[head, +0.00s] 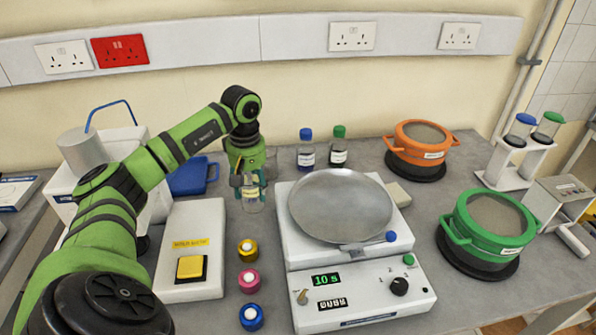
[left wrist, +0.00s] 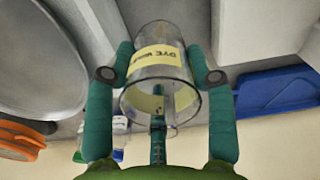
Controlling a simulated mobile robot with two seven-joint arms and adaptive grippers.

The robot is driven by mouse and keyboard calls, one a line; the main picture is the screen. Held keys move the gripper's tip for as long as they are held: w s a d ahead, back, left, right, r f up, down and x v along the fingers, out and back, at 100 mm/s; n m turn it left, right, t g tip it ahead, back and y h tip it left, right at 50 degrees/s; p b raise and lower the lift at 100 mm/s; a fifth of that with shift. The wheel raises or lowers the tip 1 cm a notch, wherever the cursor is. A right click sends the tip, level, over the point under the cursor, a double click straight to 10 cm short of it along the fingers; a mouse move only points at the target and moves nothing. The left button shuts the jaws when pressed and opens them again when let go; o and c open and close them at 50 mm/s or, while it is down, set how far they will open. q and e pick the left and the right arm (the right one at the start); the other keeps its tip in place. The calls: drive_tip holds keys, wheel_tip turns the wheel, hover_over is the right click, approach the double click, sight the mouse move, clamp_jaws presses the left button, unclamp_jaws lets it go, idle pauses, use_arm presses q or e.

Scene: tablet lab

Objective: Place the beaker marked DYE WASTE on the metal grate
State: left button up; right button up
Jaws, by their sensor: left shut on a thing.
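The clear beaker (head: 252,205) has a yellow label and hangs in my left gripper (head: 250,180), left of the white machine with the round metal pan. In the left wrist view the beaker (left wrist: 165,80) shows a label reading DYE, with the second word partly legible. The fingers of my left gripper (left wrist: 163,75) press on it from both sides. The beaker looks empty. I cannot pick out a metal grate in either view. My right gripper is not in view.
The white machine (head: 355,310) carries a wide metal pan (head: 340,205). Yellow, pink and blue capped jars (head: 248,281) stand at its left. Two bottles (head: 306,155) stand behind. Orange (head: 415,165) and green (head: 460,235) round vessels stand right. A blue tray (head: 187,178) lies behind the arm.

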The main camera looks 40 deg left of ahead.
sight(253, 204)
use_arm(q)
drive_tip(key=f+b, duration=0.2)
drive_tip(key=f, duration=0.1)
drive_tip(key=f+b, duration=0.1)
drive_tip(key=f, duration=0.1)
drive_tip(key=shift+s+d+b, duration=0.3)
drive_tip(key=shift+f, duration=0.4)
wheel_tip(253, 204, down, 4)
drive_tip(key=b, duration=0.3)
drive_tip(key=shift+w+a+r, duration=0.1)
drive_tip(key=shift+r, duration=0.25)
drive_tip(key=shift+f, duration=0.2)
drive_tip(key=o, duration=1.3)
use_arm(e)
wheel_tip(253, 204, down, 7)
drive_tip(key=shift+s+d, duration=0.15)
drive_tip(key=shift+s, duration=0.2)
use_arm(q)
drive_tip(key=shift+r, duration=0.1)
